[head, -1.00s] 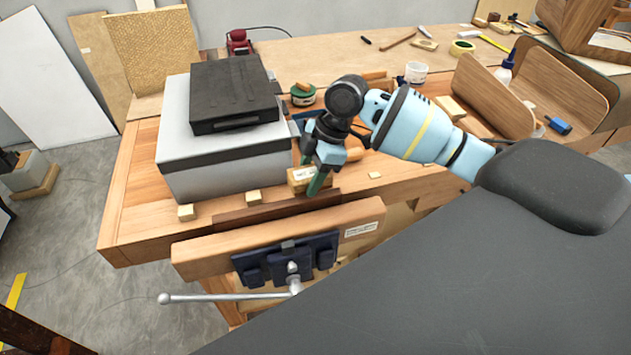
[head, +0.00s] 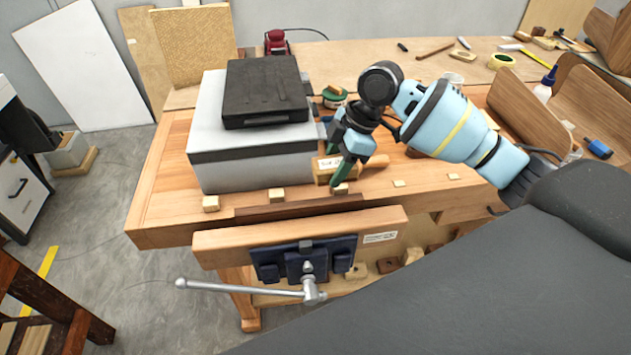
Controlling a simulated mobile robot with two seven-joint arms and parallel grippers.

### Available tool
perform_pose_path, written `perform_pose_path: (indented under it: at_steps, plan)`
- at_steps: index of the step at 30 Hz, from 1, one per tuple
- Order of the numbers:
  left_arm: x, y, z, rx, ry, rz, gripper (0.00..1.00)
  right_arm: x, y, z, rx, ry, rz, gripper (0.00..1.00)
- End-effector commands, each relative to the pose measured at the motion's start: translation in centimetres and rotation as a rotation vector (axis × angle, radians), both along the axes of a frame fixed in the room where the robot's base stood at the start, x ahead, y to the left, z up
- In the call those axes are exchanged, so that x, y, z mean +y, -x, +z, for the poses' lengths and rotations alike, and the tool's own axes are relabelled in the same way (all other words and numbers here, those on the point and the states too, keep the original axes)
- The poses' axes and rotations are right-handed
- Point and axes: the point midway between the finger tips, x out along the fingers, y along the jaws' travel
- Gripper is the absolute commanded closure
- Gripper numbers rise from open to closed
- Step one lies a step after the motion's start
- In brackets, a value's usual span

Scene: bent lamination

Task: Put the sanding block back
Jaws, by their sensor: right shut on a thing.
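The sanding block (head: 323,175), a light wooden block with a white label, is at the right side of the grey box, near the bench's front edge. My right gripper (head: 338,163) points down from the right with its green fingers on the block and is shut on it. The fingers cover part of the block. I cannot tell whether its underside touches the bench. My left gripper is not in view.
The large grey box (head: 245,165) with a black case (head: 265,92) on top stands left of my gripper. Small wooden cubes (head: 276,195) line the front edge of the workbench (head: 160,190). A vise (head: 305,262) hangs in front. Curved wooden panels (head: 520,105) stand at right.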

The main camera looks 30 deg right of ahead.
Motion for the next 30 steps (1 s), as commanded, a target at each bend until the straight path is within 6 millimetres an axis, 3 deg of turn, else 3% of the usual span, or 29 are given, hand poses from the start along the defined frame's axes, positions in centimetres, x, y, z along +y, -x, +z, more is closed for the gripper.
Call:
perform_pose_path:
  at_steps: [8, 13, 30]
  plan:
    - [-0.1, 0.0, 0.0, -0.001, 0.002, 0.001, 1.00, 0.1, 0.0, 0.0, 0.000, 0.000, -0.008, 0.71]
    - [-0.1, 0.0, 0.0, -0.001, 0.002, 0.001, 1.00, 0.6, 0.2, -0.2, -0.001, -0.001, -0.100, 0.71]
    - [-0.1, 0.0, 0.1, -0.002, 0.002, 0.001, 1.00, 3.7, 0.6, 0.5, -0.005, -0.002, -0.856, 0.71]
